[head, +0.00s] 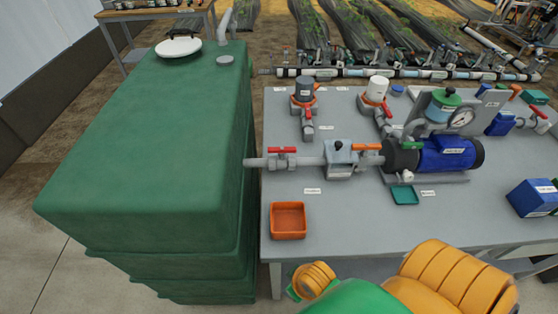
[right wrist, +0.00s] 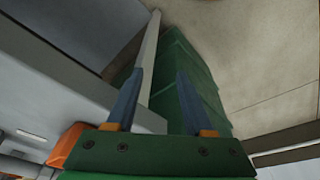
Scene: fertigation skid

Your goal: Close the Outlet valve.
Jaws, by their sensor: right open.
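Several lever valves sit on the bench piping, and their small labels are too blurred to read, so I cannot tell by name which is the Outlet valve. A red-handled valve (head: 282,150) is on the pipe beside the tank. My right gripper (right wrist: 160,74) is open and empty in the right wrist view, low beside the bench, touching no valve. My left gripper is not seen.
A large green tank (head: 150,130) stands left of the grey bench (head: 350,225). An orange tray (head: 288,220), a teal tray (head: 405,195) and a blue box (head: 533,198) are on the bench. Its front middle is clear. A grey bench leg (right wrist: 148,60) is close to my right gripper.

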